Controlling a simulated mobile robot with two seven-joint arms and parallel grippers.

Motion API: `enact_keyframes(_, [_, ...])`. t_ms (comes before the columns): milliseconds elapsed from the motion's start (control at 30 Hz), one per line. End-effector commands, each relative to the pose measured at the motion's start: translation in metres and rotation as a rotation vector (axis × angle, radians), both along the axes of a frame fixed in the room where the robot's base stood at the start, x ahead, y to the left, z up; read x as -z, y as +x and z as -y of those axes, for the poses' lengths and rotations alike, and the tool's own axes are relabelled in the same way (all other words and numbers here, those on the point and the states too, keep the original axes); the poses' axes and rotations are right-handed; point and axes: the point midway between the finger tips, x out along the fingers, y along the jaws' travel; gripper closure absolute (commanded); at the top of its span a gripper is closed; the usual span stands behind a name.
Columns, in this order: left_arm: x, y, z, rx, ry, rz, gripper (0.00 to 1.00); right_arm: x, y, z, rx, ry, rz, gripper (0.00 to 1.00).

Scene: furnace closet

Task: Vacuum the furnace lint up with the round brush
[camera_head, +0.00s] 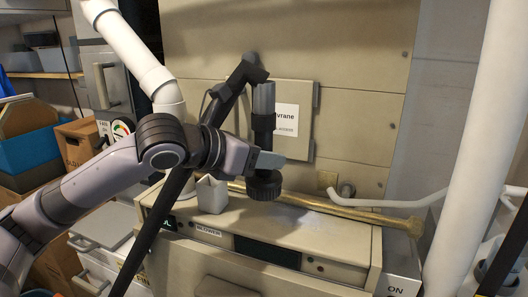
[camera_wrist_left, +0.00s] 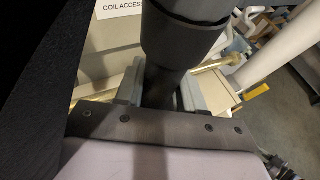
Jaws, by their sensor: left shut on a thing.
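My left gripper (camera_head: 266,160) reaches in from the left and is shut on the dark vacuum wand, just above its brush end. The round brush (camera_head: 264,187) points down over the beige furnace ledge (camera_head: 330,232); I cannot tell whether it touches. The upright dark tube (camera_head: 263,105) rises above the gripper. In the left wrist view the wand (camera_wrist_left: 180,35) runs between both fingers of the gripper (camera_wrist_left: 160,92). A faint greyish patch on the ledge may be lint, but it is too faint to be sure. My right gripper is not in view.
A brass pipe (camera_head: 340,212) crosses behind the brush along the ledge. A small white box-like piece (camera_head: 211,195) stands left of the brush. A thick white pipe (camera_head: 470,130) stands at the right. Cardboard boxes (camera_head: 78,142) and a blue bin (camera_head: 30,148) fill the left.

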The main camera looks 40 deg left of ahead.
Motion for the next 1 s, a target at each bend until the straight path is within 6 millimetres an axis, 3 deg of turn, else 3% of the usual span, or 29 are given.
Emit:
enact_keyframes(133, [0.02,0.0,0.0,0.0,0.0,0.0,1.0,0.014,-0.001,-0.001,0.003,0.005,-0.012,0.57])
enact_keyframes(433, [0.043,0.0,0.0,-0.001,0.0,0.001,1.0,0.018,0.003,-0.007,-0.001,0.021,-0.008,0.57])
enact_keyframes(1000, [0.049,0.0,0.0,0.0,-0.001,0.002,1.0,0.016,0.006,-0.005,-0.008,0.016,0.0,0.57])
